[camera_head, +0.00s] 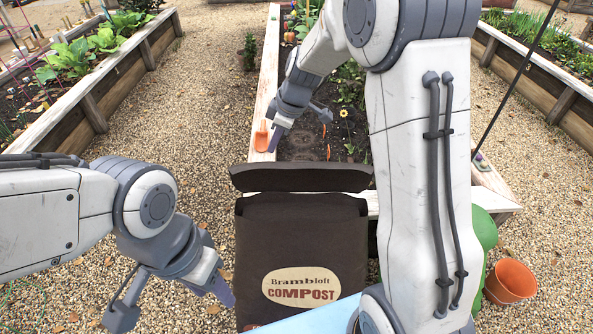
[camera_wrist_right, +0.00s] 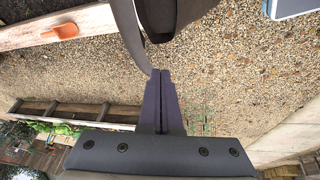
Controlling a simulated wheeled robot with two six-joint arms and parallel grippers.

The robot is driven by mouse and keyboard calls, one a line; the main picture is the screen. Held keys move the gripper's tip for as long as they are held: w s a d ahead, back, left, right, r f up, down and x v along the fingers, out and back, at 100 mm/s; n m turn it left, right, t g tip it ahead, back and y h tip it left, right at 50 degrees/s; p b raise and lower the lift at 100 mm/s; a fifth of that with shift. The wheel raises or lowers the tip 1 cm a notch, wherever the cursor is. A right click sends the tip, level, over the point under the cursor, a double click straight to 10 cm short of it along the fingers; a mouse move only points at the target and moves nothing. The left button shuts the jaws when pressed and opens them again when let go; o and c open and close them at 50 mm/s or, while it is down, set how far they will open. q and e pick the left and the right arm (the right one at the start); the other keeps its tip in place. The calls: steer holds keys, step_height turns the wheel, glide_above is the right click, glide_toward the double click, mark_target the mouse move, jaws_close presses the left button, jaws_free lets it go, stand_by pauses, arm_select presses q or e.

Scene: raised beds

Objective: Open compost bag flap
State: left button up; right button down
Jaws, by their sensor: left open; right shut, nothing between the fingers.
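The dark brown compost bag (camera_head: 300,240) stands in the lower middle of the head view, with "Brambloft COMPOST" on its pale label. Its flap (camera_head: 300,179) shows as a wide dark band above the bag's top edge, apparently lifted away from the front. My right gripper (camera_head: 274,141) is beyond the flap, shut and empty. In the right wrist view its closed fingers (camera_wrist_right: 161,74) point at dark, curved material that looks like the bag and flap; contact is unclear. My left gripper (camera_head: 172,303) is open and empty, left of the bag.
An orange scoop (camera_head: 262,136) lies on the wooden edge of the middle raised bed, near my right gripper. An orange pot (camera_head: 510,282) and a green rounded object (camera_head: 485,236) are at right. A light blue surface (camera_head: 310,316) overlaps the bag's lower front. Gravel lies between beds.

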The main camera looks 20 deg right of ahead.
steer(key=n+t+b, duration=0.2)
steer(key=b, duration=0.2)
glide_above(301, 172)
steer(key=s+d, duration=0.2)
steer(key=d, duration=0.1)
step_height(301, 172, down, 10)
arm_select(q)
step_height(301, 172, down, 5)
steer(key=shift+f+p, duration=0.2)
steer(key=shift+p, duration=0.2)
arm_select(e)
steer(key=x, duration=1)
steer(key=shift+s+d+h, duration=0.15)
steer(key=shift+d+h, duration=0.05)
steer(key=shift+h, duration=0.1)
